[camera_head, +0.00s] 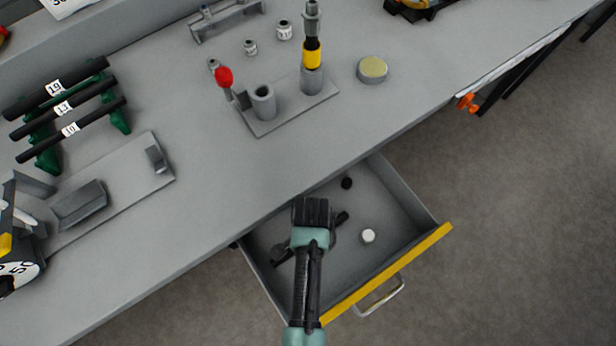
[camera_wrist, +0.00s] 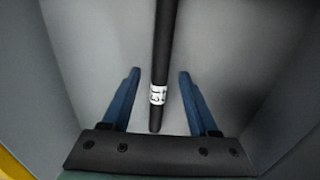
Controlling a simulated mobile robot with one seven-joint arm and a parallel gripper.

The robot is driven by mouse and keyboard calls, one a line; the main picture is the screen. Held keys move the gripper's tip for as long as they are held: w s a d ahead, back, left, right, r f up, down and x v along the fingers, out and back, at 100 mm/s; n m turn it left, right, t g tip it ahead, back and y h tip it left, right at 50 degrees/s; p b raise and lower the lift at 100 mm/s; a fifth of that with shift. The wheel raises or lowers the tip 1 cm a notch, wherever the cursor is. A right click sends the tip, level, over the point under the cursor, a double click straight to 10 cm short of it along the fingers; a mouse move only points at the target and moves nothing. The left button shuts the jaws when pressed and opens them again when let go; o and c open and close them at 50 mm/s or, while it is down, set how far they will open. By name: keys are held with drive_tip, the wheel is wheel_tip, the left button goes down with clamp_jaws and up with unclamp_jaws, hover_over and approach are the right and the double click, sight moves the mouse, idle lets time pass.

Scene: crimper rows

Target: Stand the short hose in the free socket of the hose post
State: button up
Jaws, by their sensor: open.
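A black hose (camera_wrist: 165,50) with a white label that seems to read 13 lies in the open drawer. In the wrist view it runs between the two blue fingers of my gripper (camera_wrist: 159,73), with a gap on both sides. In the head view my gripper (camera_head: 313,210) is over the drawer and hides the hose's middle; a dark end (camera_head: 342,217) shows beside it. The hose post (camera_head: 275,126) stands on the bench. Its left socket (camera_head: 263,103) is empty and upright. Its right socket (camera_head: 312,80) holds an upright yellow-and-black piece with a grey top.
A red-tipped piece (camera_head: 224,77) rises beside the empty socket. Labelled black hoses (camera_head: 72,128) lie on a green rack.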

drive_tip(key=shift+f, duration=0.55)
clamp_jaws()
drive_tip(key=shift+r, duration=0.1)
